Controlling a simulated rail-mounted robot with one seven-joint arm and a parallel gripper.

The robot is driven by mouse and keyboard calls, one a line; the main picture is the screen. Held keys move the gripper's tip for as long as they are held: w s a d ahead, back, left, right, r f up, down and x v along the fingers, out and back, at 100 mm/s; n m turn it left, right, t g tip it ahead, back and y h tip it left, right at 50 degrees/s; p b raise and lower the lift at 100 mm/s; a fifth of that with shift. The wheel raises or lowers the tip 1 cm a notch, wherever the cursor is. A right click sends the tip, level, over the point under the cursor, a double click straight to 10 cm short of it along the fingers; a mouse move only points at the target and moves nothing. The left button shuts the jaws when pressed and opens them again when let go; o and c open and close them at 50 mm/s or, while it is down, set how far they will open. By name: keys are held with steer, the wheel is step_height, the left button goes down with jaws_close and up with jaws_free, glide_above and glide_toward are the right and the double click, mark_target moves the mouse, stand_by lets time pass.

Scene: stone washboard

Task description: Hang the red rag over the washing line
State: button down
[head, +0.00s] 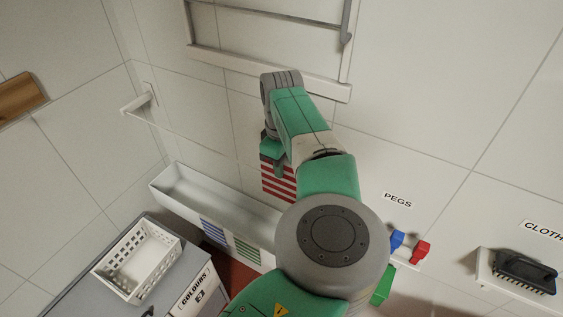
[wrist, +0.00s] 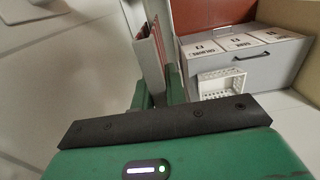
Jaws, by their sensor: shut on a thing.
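The red-and-white striped rag (head: 278,184) hangs down below my gripper (head: 272,148) in the head view, in front of the tiled wall. My gripper is shut on its upper part. In the wrist view the rag (wrist: 151,58) shows nearly edge-on between the fingers (wrist: 158,92). The washing line (head: 190,139) is a thin pale line running from a white wall bracket (head: 140,101) towards the rag. Its right part is hidden behind my arm and the rag. I cannot tell whether the rag touches the line.
A white trough (head: 172,187) lies below, with blue (head: 215,230) and green (head: 247,248) striped cloths at its front. A white basket (head: 138,258) stands on a grey unit at lower left. A white rack (head: 225,60) is above. Pegs (head: 420,251) and a brush (head: 524,270) are at right.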

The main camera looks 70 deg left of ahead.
mark_target(281, 184)
steer(key=shift+f+b, duration=0.85)
steer(key=shift+f, duration=2.8)
steer(key=c, duration=1.3)
jaws_free()
steer(key=shift+c, duration=0.2)
step_height(281, 184, up, 8)
steer(key=shift+f, duration=0.1)
